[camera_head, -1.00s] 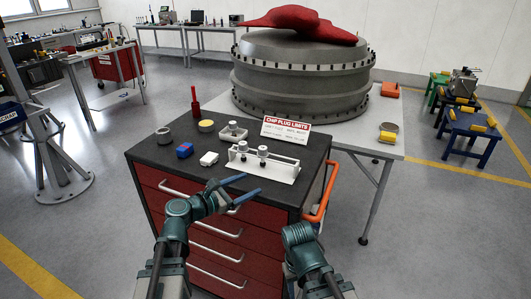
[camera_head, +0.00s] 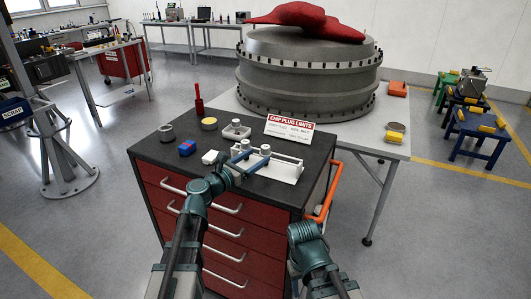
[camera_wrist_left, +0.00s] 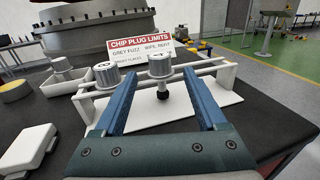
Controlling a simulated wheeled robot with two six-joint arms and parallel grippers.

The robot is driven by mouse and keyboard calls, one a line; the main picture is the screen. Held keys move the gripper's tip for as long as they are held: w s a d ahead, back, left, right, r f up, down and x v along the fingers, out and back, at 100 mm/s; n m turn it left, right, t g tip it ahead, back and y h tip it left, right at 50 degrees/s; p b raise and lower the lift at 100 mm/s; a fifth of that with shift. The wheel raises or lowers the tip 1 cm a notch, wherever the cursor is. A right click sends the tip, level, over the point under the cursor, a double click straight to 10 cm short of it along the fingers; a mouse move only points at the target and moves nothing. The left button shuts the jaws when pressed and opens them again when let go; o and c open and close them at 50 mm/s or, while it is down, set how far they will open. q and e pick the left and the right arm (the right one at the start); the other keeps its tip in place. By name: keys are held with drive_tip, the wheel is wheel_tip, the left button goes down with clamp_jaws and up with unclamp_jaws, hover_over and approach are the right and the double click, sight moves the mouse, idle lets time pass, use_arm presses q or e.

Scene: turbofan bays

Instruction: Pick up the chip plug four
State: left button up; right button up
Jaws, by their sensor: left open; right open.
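A white rack (camera_head: 284,172) on the black cart top holds two grey-capped plugs on its rail. In the left wrist view the nearer plug (camera_wrist_left: 160,66) has a dark mark on its cap that I cannot read surely, and a dark stem below. The other plug (camera_wrist_left: 106,73) stands just left, outside the left finger. My left gripper (camera_wrist_left: 160,80) is open, its blue fingers on either side of the nearer plug, with no visible grip. In the head view this gripper (camera_head: 252,158) is over the rack. My right arm shows at lower centre; its fingers are hidden.
A sign (camera_head: 289,130) stands behind the rack. A large engine casing (camera_head: 308,75) stands behind.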

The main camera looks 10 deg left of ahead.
sight(262, 152)
use_arm(q)
drive_tip(key=shift+w+d, duration=0.15)
drive_tip(key=shift+w, duration=0.05)
drive_tip(key=x, duration=0.5)
drive_tip(key=shift+r, duration=0.1)
clamp_jaws()
idle(0.3)
